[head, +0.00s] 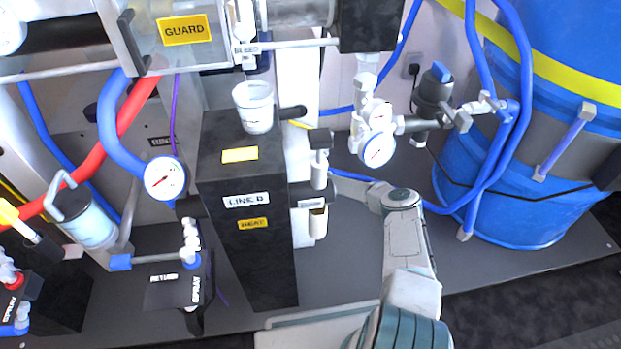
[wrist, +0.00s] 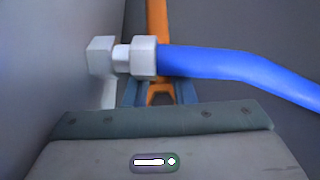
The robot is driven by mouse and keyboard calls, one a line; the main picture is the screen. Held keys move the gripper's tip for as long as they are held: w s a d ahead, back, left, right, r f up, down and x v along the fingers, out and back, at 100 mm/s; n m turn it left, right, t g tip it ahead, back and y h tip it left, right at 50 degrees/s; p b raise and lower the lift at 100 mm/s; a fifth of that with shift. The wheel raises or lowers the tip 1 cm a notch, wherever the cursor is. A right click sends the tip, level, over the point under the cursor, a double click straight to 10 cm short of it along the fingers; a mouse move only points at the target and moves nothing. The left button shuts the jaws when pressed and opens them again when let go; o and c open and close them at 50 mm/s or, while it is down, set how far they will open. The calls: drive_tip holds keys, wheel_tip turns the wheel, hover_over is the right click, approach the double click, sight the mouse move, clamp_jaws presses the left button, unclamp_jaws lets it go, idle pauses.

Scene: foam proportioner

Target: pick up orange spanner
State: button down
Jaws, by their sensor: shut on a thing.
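The orange spanner (wrist: 157,18) shows in the wrist view as an upright orange strip in the middle, running from the top edge down between my fingers. My gripper (wrist: 159,96) is shut on it, with one blue-grey finger on each side. A pale fitting and a blue hose cross in front and hide the middle of the spanner. In the head view my arm reaches in behind the black LINE B block, and neither my gripper nor the spanner can be made out there.
The blue hose (wrist: 235,66) and its pale fitting (wrist: 143,56) lie close to my gripper. A grey wall (wrist: 50,60) stands at left. In the head view the black LINE B block (head: 245,270), gauges (head: 377,150) and a blue drum (head: 500,215) crowd the arm. Grey floor (head: 335,270) shows between.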

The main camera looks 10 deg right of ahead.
wheel_tip(320, 180, up, 4)
drive_tip(key=shift+w+r+p, duration=0.1)
drive_tip(key=shift+r+p, duration=0.1)
drive_tip(key=shift+p, duration=1)
drive_tip(key=s+d+r+p, duration=0.5)
drive_tip(key=d+r, duration=0.1)
drive_tip(key=d, duration=0.4)
drive_tip(key=shift+d, duration=0.3)
drive_tip(key=shift+s+r, duration=0.1)
